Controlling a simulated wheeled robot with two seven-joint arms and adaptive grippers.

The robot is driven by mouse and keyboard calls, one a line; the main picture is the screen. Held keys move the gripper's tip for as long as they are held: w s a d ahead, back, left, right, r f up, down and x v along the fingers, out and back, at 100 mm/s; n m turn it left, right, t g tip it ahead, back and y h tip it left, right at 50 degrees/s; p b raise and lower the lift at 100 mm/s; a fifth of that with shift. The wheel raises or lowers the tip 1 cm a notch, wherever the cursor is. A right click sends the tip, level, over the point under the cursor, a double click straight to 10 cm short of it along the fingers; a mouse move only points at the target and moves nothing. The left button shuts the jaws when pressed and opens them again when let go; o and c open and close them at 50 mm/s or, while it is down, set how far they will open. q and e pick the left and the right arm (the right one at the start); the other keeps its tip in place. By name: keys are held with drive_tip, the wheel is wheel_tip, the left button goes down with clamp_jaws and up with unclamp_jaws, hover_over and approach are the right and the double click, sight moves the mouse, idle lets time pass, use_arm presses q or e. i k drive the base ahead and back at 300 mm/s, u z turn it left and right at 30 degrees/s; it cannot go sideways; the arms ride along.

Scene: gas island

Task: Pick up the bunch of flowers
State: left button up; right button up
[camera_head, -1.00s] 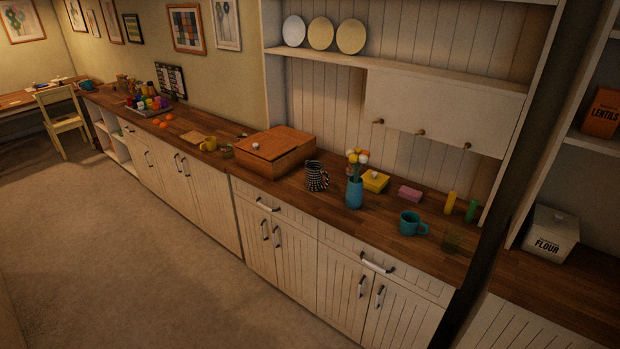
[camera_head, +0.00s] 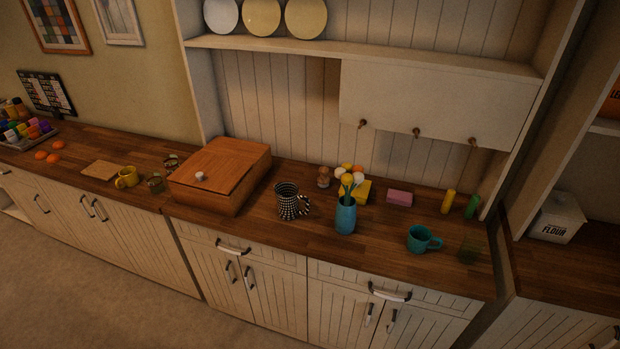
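The bunch of flowers (camera_head: 349,176), with yellow, orange and white heads on green stems, stands upright in a blue vase (camera_head: 346,216). The vase stands on the wooden counter, near its front edge and right of the black-and-white patterned jug. The lower stems are hidden inside the vase. Neither of my grippers shows in the head view, so their state and position cannot be seen.
The patterned jug (camera_head: 290,202) and a wooden bread box (camera_head: 221,176) stand left of the vase. A teal mug (camera_head: 423,239) is to its right. A yellow box (camera_head: 361,190) and a pink block (camera_head: 399,198) lie behind. A shelf cabinet (camera_head: 420,105) overhangs the counter's back.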

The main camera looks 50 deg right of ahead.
sight(343, 172)
drive_tip(key=i, duration=2.25)
drive_tip(key=z, duration=2.75)
